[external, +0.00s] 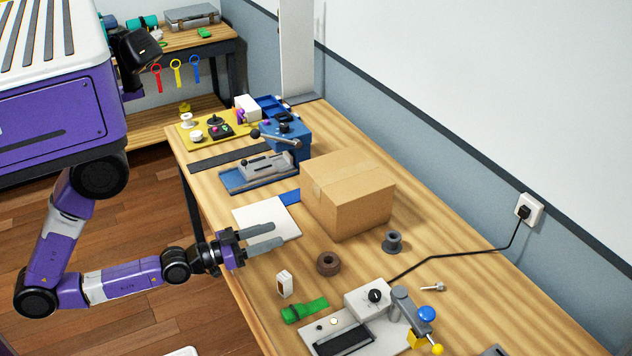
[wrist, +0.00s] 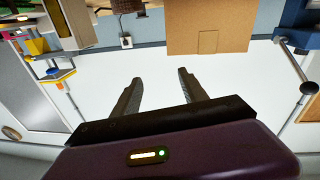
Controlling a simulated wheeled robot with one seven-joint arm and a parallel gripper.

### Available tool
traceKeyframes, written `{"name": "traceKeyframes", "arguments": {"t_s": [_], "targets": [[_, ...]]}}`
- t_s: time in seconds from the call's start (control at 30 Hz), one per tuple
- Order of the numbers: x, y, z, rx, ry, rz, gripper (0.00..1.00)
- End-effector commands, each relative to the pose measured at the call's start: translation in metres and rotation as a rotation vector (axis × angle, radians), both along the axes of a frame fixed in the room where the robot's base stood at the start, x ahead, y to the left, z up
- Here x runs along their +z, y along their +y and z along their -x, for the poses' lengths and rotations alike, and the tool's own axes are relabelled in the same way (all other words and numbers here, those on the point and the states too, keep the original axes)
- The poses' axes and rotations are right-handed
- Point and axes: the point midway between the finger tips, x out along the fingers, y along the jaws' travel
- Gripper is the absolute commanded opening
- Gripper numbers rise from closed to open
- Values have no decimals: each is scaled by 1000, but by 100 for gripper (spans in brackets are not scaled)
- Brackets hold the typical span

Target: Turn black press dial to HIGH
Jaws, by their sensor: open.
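The black dial (external: 376,296) sits on top of the pale box end of the press (external: 355,298) in the external view, at the front right of the bench. Its setting marks are too small to read. A grey lever arm with a blue knob (external: 426,313) stands beside the dial. My gripper (external: 278,235) is open and empty above the bench, beside the white sheet and up and left of the press in the picture, well apart from the dial. In the wrist view, my gripper's two fingers (wrist: 160,76) are apart with nothing between them. I cannot make out the dial there.
A cardboard box (external: 346,192) stands behind my gripper. A black cord (external: 455,253) runs to the wall outlet (external: 528,210).

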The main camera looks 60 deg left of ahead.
Motion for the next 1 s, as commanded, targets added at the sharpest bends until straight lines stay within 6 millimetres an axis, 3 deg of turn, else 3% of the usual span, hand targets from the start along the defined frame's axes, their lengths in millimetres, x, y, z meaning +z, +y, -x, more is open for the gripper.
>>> {"name": "traceKeyframes", "arguments": {"t_s": [0.1, 0.2, 0.4, 0.5, 0.6, 0.73, 1.0], "targets": [[29, -39, -24, -101, -83, -3, 51], [43, -86, -46, -212, -96, -27, 51], [45, -186, -79, -394, 13, -113, 51], [34, -218, -87, -431, 116, -167, 51], [14, -223, -93, -420, 226, -210, 51], [-16, -211, -92, -386, 348, -243, 51], [-33, -213, -103, -374, 399, -246, 51]]}}
